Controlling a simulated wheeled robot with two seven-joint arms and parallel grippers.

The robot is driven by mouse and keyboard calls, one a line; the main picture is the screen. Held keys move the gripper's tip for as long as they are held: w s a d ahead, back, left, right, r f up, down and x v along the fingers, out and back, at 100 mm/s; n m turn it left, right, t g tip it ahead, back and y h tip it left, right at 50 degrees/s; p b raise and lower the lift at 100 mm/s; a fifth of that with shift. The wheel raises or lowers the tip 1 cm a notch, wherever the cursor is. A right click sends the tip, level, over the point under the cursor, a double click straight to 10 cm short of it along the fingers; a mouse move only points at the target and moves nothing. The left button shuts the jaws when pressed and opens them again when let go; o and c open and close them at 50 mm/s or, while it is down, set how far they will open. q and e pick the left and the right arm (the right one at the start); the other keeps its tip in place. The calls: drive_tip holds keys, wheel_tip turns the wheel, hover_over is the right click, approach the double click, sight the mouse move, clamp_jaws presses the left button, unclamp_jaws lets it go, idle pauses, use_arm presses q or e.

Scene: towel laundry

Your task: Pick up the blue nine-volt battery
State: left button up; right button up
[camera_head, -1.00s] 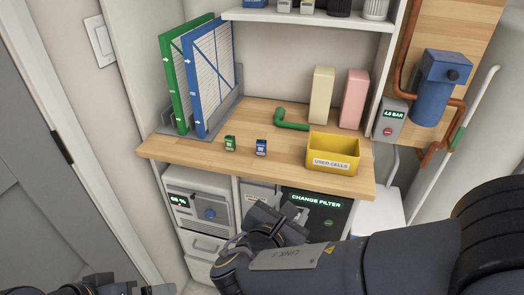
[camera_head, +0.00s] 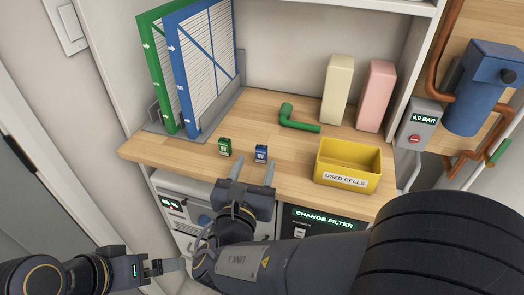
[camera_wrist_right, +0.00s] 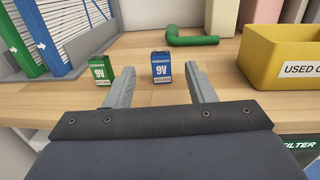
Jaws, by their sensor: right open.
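The blue nine-volt battery (camera_head: 261,153) stands upright on the wooden counter (camera_head: 285,178). In the right wrist view, the blue battery (camera_wrist_right: 161,68) shows between and beyond the two fingers of my right gripper. My right gripper (camera_head: 253,170) is open and empty at the counter's front edge, just short of the battery. The gripper's fingers also show in the right wrist view (camera_wrist_right: 160,88). A green nine-volt battery (camera_head: 224,147) stands to the left of the blue one, apart from it. My left gripper (camera_head: 170,267) is low at the lower left, away from the counter; its jaw state is unclear.
A yellow bin (camera_head: 347,181) labelled USED CELLS stands to the right. A green pipe elbow (camera_head: 296,119) lies behind the batteries. Green and blue framed filters (camera_head: 205,68) stand at the left. Cream (camera_head: 337,90) and pink (camera_head: 376,96) blocks stand at the back.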

sight(260, 150)
drive_tip(key=x, duration=0.4)
drive_tip(key=shift+w+r, duration=0.1)
drive_tip(key=shift+w, duration=0.1)
drive_tip(key=shift+c, duration=0.3)
drive_tip(key=c, duration=1)
